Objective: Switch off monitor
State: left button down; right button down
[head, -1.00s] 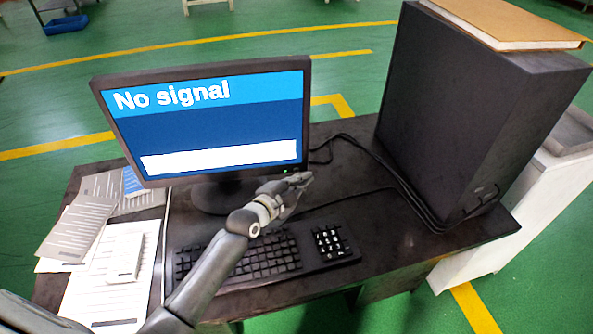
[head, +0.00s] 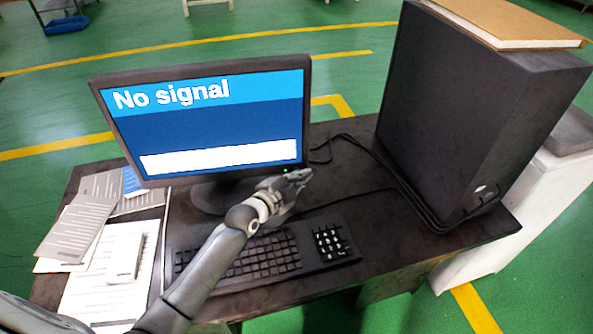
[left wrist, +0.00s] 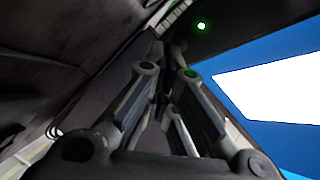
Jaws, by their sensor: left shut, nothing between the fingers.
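The monitor (head: 210,115) stands on the dark desk, its screen lit blue with the words "No signal" and a white bar. A small green light (head: 285,170) glows on its lower right bezel; it also shows in the left wrist view (left wrist: 201,26). My left gripper (head: 306,175) is shut and empty, with its fingertips close to the lower right corner of the monitor. I cannot tell whether they touch it. In the left wrist view the fingers (left wrist: 168,62) lie beside the bezel and the lit screen. My right gripper is not in view.
A keyboard (head: 262,256) lies beneath my left forearm. A black computer tower (head: 450,125) with a book (head: 510,22) on top stands at right, with black cables (head: 395,180) beside it. Papers (head: 105,275) cover the desk's left side. The desk (head: 400,245) is bare at front right.

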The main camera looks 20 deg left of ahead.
pick_arm(q)
jog(key=shift+w+a, duration=0.1)
jog(key=shift+w, duration=0.05)
dwell(0.4)
jog(key=shift+s+d+p, duration=0.45)
jog(key=shift+s+p, duration=0.15)
jog(key=shift+s, duration=0.2)
jog(key=shift+s+d+p, duration=0.15)
jog(key=shift+s+p, duration=0.15)
jog(key=shift+p, duration=0.1)
jog(key=shift+s+d+r+p, duration=0.1)
jog(key=shift+s+d+p, duration=0.2)
jog(key=shift+s+p, duration=0.25)
jog(key=shift+s+d+r+p, duration=0.1)
jog(key=shift+s+d+p, duration=0.2)
jog(key=shift+s, duration=0.3)
jog(key=shift+s+d+f+p, duration=0.15)
jog(key=shift+s+d+p, duration=0.25)
jog(key=shift+s, duration=0.3)
jog(key=shift+f, duration=0.1)
